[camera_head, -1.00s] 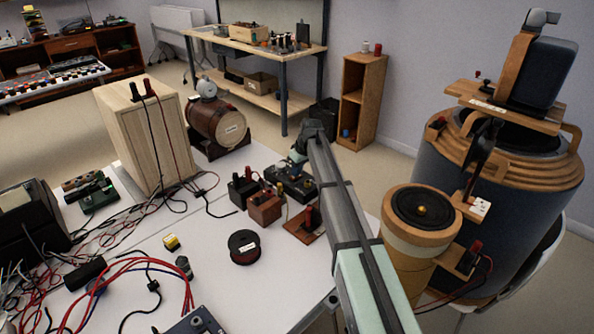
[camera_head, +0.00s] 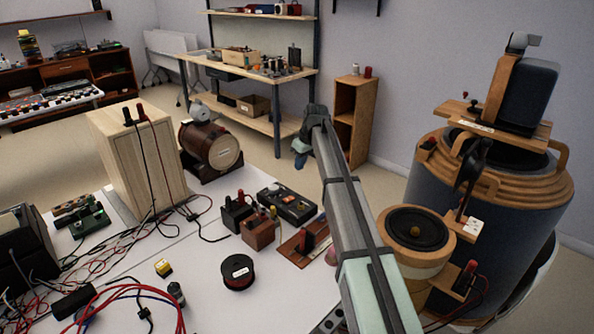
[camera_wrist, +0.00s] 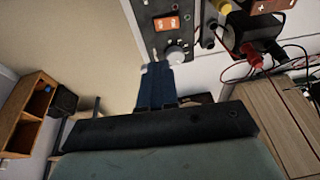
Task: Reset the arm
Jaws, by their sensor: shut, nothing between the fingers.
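My arm reaches from the bottom edge of the head view up toward its middle. My gripper (camera_head: 299,158) is at its far end, pointing down, with the floor and the back bench's legs behind it. In the wrist view my gripper (camera_wrist: 157,72) shows as blue-grey fingers close together, with nothing between them. A black box with a knob and an orange switch (camera_head: 287,203) lies on the white table, below and left of my gripper in the head view. That box also shows just beyond the fingertips in the wrist view (camera_wrist: 150,28). The gripper appears apart from it.
The white table (camera_head: 200,262) holds a wooden cabinet (camera_head: 137,160), a small barrel (camera_head: 212,150), a dark spool (camera_head: 237,272) and tangled cables. A large tub-shaped speaker (camera_head: 480,215) and a smaller round one (camera_head: 415,232) stand right of my arm. A wooden shelf (camera_head: 353,118) stands behind.

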